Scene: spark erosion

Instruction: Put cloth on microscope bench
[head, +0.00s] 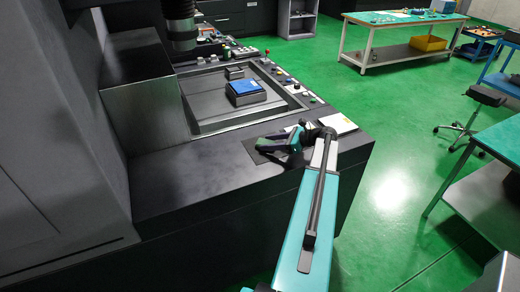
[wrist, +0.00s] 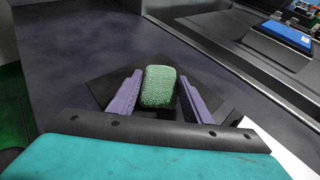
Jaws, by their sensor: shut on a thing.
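The cloth is a small green, rough-textured folded pad (wrist: 158,88) in the wrist view. It sits between the two purple fingers of my gripper (wrist: 160,78), which is shut on it. In the head view my gripper (head: 278,142) is low over the front ledge of the large dark machine, at a dark square mat. The cloth is hard to separate from the fingers there. I cannot tell whether it touches the mat. No microscope can be made out clearly; a green-topped table (head: 385,18) with small items stands at the back right.
The dark machine ledge (head: 200,180) is mostly bare to the left. A blue-topped block (head: 244,87) lies in the machine's recessed tray. A white flat item (head: 338,124) lies beside my arm. A stool (head: 470,120) and another green-topped table (head: 500,145) stand right. Green floor between is open.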

